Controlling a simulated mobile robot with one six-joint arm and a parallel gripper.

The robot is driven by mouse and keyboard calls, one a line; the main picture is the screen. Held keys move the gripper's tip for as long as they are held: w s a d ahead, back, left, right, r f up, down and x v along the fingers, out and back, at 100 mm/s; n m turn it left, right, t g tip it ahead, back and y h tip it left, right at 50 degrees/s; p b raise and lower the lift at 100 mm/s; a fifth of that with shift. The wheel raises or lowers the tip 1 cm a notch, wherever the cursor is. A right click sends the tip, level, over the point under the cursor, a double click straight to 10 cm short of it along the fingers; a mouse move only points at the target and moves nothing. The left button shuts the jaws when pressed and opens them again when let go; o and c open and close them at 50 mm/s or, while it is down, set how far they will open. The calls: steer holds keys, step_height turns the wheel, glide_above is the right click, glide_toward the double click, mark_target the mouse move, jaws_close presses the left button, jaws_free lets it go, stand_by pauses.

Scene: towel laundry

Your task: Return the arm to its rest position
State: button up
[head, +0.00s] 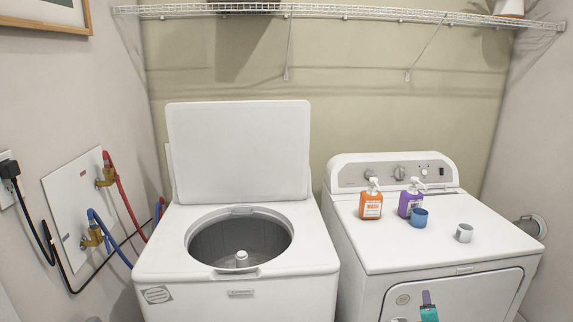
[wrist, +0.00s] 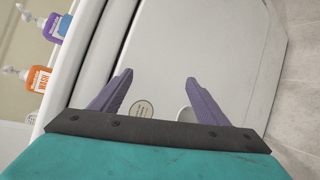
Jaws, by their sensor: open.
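My gripper (wrist: 158,78) is open, with its two purple fingers apart and nothing between them in the wrist view. It faces the front door of the white dryer (head: 440,240), which fills most of that view, tilted. In the head view my gripper (head: 427,298) shows small at the bottom right, in front of the dryer door. Most of my arm is outside the head view.
The top-loading washer (head: 300,285) stands left with its lid (head: 240,150) raised. On the dryer are an orange bottle (head: 371,205), a purple bottle (head: 408,204), a blue cup (head: 419,218) and a grey cup (head: 464,233). A wire shelf (head: 350,12) hangs above.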

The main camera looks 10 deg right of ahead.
steer(key=s+a+f+m+g+y, duration=0.2)
steer(key=s+a+f+m+g, duration=0.25)
steer(key=a+f, duration=0.6)
steer(key=s+a+f+m+g+y, duration=0.1)
steer(key=s+a+f+m+g, duration=0.35)
steer(key=a+f, duration=0.65)
steer(key=s+a+f+m+g+y, duration=0.2)
steer(key=s+a+f+m+g, duration=0.1)
steer(key=s+a, duration=0.8)
steer(key=s+a+f+m+g+y, duration=0.2)
steer(key=s+a+f+g, duration=0.3)
steer(key=s+a, duration=0.6)
steer(key=shift+s+f+m+g+y, duration=0.4)
steer(key=shift+s+f+m, duration=0.1)
steer(key=shift+s+m, duration=0.45)
steer(key=shift+o, duration=0.4)
steer(key=shift+w+d, duration=0.1)
